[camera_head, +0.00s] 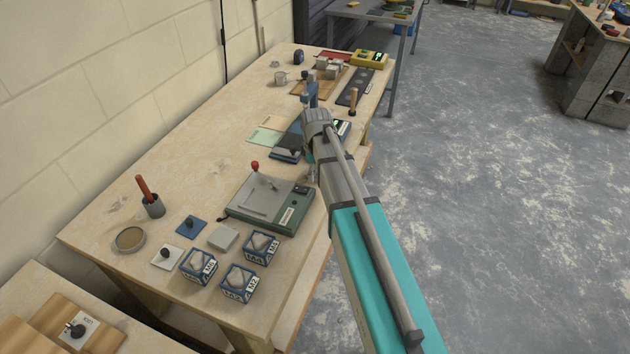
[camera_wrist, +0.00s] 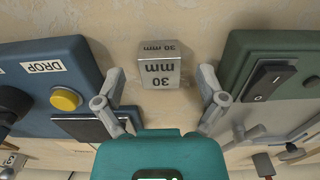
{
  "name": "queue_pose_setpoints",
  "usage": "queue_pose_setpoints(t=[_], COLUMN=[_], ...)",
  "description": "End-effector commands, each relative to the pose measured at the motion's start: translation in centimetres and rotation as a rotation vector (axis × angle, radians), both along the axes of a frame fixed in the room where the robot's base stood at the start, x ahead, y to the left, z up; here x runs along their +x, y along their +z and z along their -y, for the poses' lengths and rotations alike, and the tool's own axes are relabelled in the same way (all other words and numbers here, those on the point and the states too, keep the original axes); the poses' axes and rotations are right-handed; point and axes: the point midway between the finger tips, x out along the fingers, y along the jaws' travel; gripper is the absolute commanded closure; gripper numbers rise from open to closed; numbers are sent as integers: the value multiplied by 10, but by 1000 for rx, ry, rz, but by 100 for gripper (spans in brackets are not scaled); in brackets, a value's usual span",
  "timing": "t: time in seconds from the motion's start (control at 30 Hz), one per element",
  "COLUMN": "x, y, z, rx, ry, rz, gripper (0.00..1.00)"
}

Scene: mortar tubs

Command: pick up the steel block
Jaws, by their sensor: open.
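The steel block (camera_wrist: 160,72), a shiny cube marked "30 mm", sits on the wooden bench in the upper middle of the wrist view. My gripper (camera_wrist: 158,97) is open, one finger to the left of the block and one to the right. Both fingertips appear apart from it, and nothing is between them except the view of the block. In the head view my arm reaches over the bench's right side, and I cannot make out the block there.
A blue device (camera_wrist: 50,85) with a "DROP" label and yellow button stands left of the block. A green device (camera_wrist: 275,70) with a rocker switch stands close on the right. Several blue-framed boxes (camera_head: 239,283) stand at the bench's near end.

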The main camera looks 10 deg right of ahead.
Motion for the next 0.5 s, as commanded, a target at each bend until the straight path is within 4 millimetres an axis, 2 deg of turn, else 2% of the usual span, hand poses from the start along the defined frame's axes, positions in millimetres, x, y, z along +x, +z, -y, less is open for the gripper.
queue_pose_setpoints(t=[0.13,0.5], x=[0,0], y=[-10,-11], z=[0,-1], rx=[0,0], ry=[0,1], rz=[0,0], gripper=[10,10])
